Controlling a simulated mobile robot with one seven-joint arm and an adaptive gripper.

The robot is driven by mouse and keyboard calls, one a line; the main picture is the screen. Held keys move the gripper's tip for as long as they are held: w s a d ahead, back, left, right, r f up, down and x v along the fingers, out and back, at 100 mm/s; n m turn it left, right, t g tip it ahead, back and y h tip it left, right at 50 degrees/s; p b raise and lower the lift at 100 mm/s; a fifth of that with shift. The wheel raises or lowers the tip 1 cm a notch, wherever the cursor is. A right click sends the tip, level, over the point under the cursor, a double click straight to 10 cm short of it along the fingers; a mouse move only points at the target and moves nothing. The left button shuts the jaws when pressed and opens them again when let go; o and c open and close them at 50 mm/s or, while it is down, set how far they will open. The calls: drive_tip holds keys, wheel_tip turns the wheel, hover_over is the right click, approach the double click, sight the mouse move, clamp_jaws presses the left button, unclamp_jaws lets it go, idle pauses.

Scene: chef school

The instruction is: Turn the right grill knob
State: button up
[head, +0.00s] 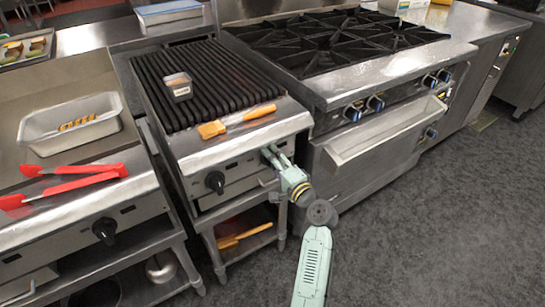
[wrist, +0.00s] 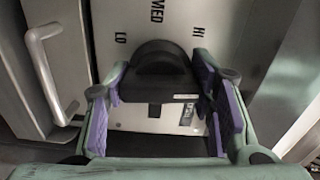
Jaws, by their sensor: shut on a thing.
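The right grill knob (wrist: 158,58) is black and rounded, on a steel panel marked LO, MED and HI in the wrist view. My gripper (head: 270,153) is at the right end of the grill front in the head view. It hides the right knob there. In the wrist view, the purple finger pads of my gripper (wrist: 157,82) stand on both sides of the knob, and it is shut on the knob. The grill (head: 255,145) has black ridged grates, and its left knob (head: 215,182) is clear of my gripper.
A drawer-like handle (wrist: 48,75) stands left of the knob in the wrist view. An orange brush (head: 237,121) and a small clear container (head: 178,86) rest on the grill. Red tongs (head: 65,182) and a metal pan (head: 70,124) lie on the griddle left. Floor in front is open.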

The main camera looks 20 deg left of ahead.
drive_tip(key=shift+m+p, duration=0.3)
drive_tip(key=shift+m, duration=0.4)
drive_tip(key=o, duration=1.2)
drive_tip(key=shift+c, duration=0.2)
drive_tip(key=v, duration=1.2)
